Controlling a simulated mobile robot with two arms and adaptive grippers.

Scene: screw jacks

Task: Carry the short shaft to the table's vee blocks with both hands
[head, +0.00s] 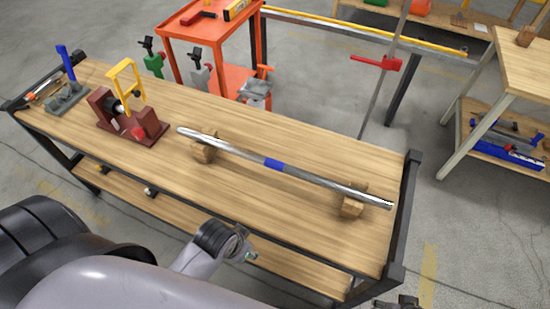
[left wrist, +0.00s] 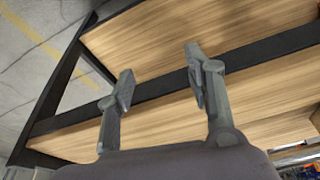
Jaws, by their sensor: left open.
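A bright steel shaft (head: 315,177) with a blue band (head: 274,164) lies lengthwise on the wooden table. It rests across two wooden blocks, one near its left end (head: 205,152) and one near its right end (head: 352,208). Their notches are hard to make out. My left gripper (head: 249,256) is open and empty, in front of the table's near edge and apart from the shaft. In the left wrist view its spread fingers (left wrist: 160,76) show before the table edge, with nothing between them. Part of my right gripper (head: 399,303) shows at the bottom edge; its fingers are unclear.
The table (head: 265,210) has a dark metal frame with a raised right end post. A dark red fixture (head: 130,125) with a yellow handle and a blue-handled tool (head: 67,75) stand at its left. An orange cart (head: 205,45) stands behind. Wood around the shaft is clear.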

